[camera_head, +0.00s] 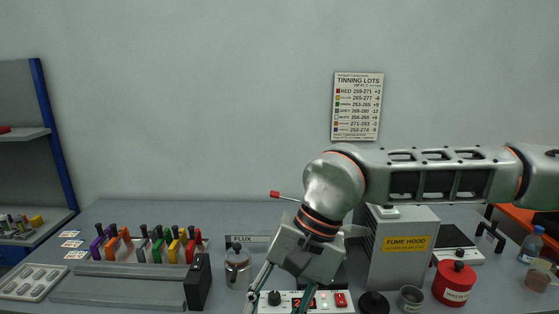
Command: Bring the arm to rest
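My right arm (440,172) reaches in from the right edge across the picture and bends down at its wrist. My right gripper (276,302) points down in front of a white control box (335,300) with a red display. Its two thin fingers stand apart, so it looks open, and I see nothing held between them. The fingertips are near the bottom edge and hard to make out. My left gripper is not in view.
A fume hood box (405,248) stands behind the wrist, a red canister (454,283) to its right. A metal flux pot (237,266) stands left of the gripper. A red-tipped rod (275,195) juts out beside the wrist.

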